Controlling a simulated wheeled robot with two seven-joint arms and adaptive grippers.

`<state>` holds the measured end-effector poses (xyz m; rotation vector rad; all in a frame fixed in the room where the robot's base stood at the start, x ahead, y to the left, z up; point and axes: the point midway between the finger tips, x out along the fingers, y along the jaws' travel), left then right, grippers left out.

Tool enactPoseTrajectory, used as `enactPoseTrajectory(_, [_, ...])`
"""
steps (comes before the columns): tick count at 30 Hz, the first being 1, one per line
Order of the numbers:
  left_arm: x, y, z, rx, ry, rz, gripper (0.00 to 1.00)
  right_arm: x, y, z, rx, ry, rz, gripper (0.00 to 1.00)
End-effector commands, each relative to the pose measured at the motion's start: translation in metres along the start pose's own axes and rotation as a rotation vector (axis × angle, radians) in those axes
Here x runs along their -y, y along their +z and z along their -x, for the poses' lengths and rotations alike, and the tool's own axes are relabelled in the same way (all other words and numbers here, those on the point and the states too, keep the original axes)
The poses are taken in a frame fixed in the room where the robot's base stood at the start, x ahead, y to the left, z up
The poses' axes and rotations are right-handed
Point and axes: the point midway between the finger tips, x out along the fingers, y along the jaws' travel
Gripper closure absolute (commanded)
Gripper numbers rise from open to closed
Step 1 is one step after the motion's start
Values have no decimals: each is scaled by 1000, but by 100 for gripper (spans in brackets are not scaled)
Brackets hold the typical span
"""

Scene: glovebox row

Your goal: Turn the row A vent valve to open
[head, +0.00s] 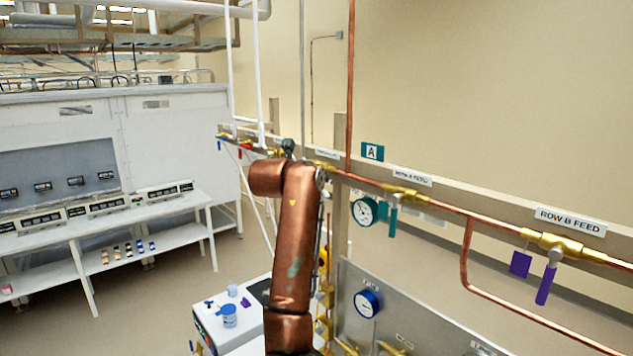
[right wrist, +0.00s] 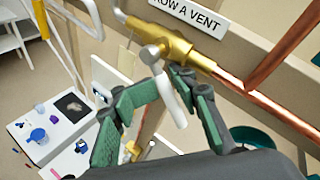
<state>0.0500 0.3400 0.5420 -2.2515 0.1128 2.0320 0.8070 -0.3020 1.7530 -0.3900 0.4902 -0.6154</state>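The row A vent valve shows in the right wrist view as a brass body (right wrist: 178,42) on the wall pipe under a "ROW A VENT" label (right wrist: 190,12). Its pale handle (right wrist: 177,98) slants down and away from the pipe, across the line of the pipe. My right gripper (right wrist: 167,84) has green-padded fingers on either side of this handle, with the tips close to it. I cannot tell whether they press on it. In the head view my copper-coloured right arm hides the valve and most of the gripper. My left gripper is in neither view.
Along the pipe to the right are a brass valve with a teal handle (head: 393,219), a gauge (head: 364,211) and the row B feed valve with a purple handle (head: 547,282). A panel (head: 400,310) stands below. A white cart top (head: 240,315) lies beside my arm.

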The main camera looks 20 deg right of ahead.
Motion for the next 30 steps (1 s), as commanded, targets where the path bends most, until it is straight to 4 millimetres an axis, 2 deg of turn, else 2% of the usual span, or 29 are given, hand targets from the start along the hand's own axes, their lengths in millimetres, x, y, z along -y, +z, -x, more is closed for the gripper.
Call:
enactPoseTrajectory(4, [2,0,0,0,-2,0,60,1,-1,2,-2,-2,-1,72])
enactPoseTrajectory(7, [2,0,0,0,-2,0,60,0,-1,10,-1,0,-1,72])
enactPoseTrajectory(15, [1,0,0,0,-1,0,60,-1,0,52,1,0,-1,72])
enactPoseTrajectory(21, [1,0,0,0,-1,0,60,0,0,75,2,-2,0,72])
enactPoseTrajectory(30, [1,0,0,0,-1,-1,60,0,0,82,0,-1,0,72])
